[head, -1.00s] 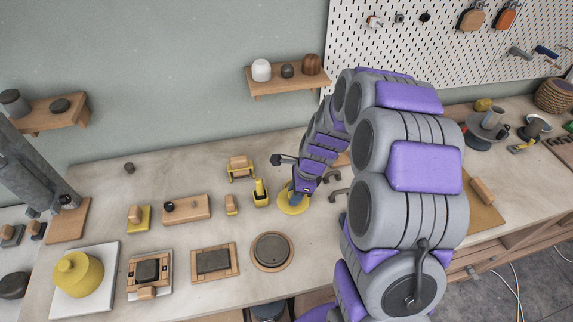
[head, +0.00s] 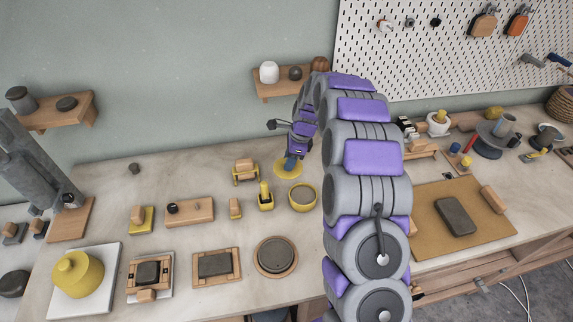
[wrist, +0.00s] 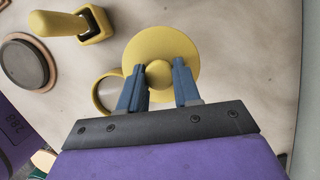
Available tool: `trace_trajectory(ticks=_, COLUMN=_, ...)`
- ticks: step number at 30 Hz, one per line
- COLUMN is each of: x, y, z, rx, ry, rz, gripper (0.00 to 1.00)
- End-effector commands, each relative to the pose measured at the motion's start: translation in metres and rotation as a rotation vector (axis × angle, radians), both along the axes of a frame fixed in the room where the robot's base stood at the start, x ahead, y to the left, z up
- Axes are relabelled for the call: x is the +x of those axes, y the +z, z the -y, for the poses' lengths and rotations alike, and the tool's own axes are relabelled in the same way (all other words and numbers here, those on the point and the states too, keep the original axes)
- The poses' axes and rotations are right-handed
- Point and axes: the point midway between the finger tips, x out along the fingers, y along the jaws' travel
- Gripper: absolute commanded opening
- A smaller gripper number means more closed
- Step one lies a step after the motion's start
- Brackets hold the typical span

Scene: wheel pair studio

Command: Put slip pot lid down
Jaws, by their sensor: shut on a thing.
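The slip pot lid is a round yellow disc with a knob, seen in the head view (head: 280,169) and large in the wrist view (wrist: 160,42). My gripper (wrist: 159,70) is shut on its knob, one blue finger on each side; it also shows in the head view (head: 290,160). The slip pot (head: 302,197) is a yellow bowl with grey slip inside, standing open on the bench in front of the lid. In the wrist view the pot (wrist: 101,95) is partly hidden by the lid and a finger. I cannot tell whether the lid touches the bench.
A yellow holder with an upright handle (head: 265,197) stands left of the pot. A small wood-and-yellow stand (head: 245,171) is left of the lid. A round wooden bat (head: 276,257) lies in front. The wall shelf (head: 287,83) is behind. Bench around the lid's back edge is bare.

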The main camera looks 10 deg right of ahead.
Motion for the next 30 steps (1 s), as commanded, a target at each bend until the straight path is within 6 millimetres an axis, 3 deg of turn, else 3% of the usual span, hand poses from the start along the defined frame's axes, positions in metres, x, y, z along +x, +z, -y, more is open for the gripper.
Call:
trace_trajectory(ticks=6, x=0.028, y=0.000, z=0.000, rx=-0.001, ry=0.001, rz=0.005, gripper=0.03)
trace_trajectory(ticks=13, x=0.045, y=0.001, z=0.000, rx=-0.001, ry=0.002, rz=0.006, gripper=0.03)
trace_trajectory(ticks=24, x=0.043, y=-0.027, z=0.000, rx=0.000, ry=0.000, rz=0.003, gripper=0.03)
trace_trajectory(ticks=30, x=0.042, y=-0.060, z=0.000, rx=0.001, ry=0.001, rz=-0.003, gripper=0.03)
